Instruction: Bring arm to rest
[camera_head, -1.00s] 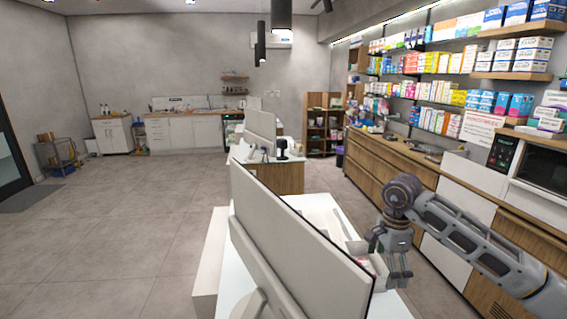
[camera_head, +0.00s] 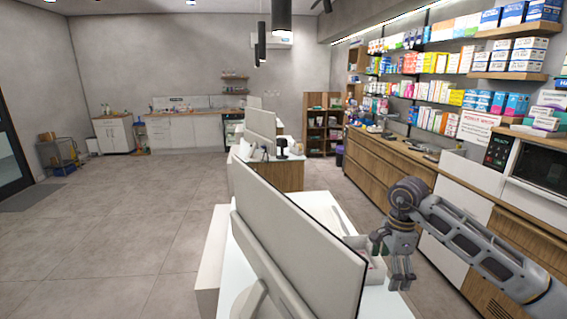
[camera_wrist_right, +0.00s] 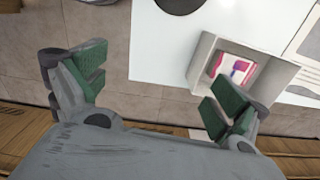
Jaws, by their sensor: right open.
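My right gripper (camera_head: 397,274) hangs pointing down past the right edge of the near white counter (camera_head: 328,215), on the aisle side. In the right wrist view the gripper (camera_wrist_right: 152,92) is open, its green-padded fingers wide apart with nothing between them. The right arm (camera_head: 478,243) reaches in from the right of the head view. A white open box (camera_wrist_right: 273,80) with a pink and white packet (camera_wrist_right: 232,68) in it lies on the counter beside one finger. My left gripper is not in view.
A large monitor (camera_head: 295,235) stands on the near counter and hides part of it. Wooden drawer cabinets (camera_head: 398,167) and shelves of medicine boxes (camera_head: 440,62) line the right wall. The tiled floor (camera_head: 130,225) at left is clear.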

